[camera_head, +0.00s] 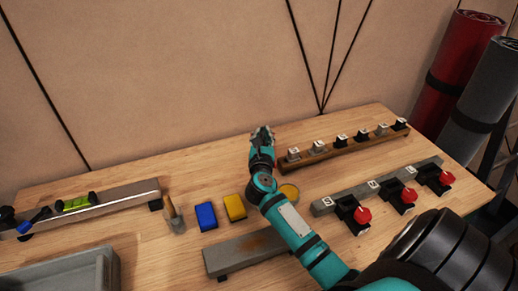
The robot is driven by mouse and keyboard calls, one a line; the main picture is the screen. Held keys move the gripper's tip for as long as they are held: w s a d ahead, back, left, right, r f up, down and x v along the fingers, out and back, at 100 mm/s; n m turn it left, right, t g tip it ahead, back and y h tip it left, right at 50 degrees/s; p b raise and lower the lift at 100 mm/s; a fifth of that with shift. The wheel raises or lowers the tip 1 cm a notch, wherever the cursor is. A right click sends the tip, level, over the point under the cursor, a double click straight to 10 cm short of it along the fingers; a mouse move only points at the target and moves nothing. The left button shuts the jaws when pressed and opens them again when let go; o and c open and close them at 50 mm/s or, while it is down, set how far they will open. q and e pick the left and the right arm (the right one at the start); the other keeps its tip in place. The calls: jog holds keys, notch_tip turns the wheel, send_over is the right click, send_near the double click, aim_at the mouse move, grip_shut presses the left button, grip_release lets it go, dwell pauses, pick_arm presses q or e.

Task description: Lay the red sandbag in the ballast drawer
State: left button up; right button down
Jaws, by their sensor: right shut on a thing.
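My right gripper (263,134) reaches in from the lower right and is over the back middle of the wooden table. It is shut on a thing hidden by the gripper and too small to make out. I cannot pick out a red sandbag. A grey open-topped bin (62,274) is at the lower left, partly cut off by the frame; I cannot tell whether it is the ballast drawer. My left gripper is not in view.
Blue (206,216) and yellow (235,207) blocks lie left of my arm, beside a brush-like tool (174,215). A wooden rail (338,149) holds several small blocks. A grey rail (385,186) has red-knobbed black parts. Red (457,70) and grey rolls stand at right.

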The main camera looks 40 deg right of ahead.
notch_tip(320, 180, down, 3)
jog(key=shift+f+b, duration=0.1)
jog(key=shift+b, duration=0.2)
jog(key=shift+f, duration=0.25)
notch_tip(320, 180, down, 3)
jog(key=shift+r+b, duration=0.1)
jog(key=shift+b, duration=0.25)
jog(key=shift+f, duration=0.45)
jog(key=c, duration=1.7)
grip_release()
jog(key=shift+s+f, duration=0.1)
jog(key=shift+f, duration=0.1)
jog(key=shift+c, duration=0.2)
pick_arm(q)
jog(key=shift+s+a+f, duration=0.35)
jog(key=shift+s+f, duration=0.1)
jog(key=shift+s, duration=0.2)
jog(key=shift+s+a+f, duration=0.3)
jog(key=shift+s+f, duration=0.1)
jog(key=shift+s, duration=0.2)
pick_arm(e)
jog(key=o, duration=0.4)
jog(key=shift+a+r, duration=0.1)
jog(key=shift+c, duration=0.2)
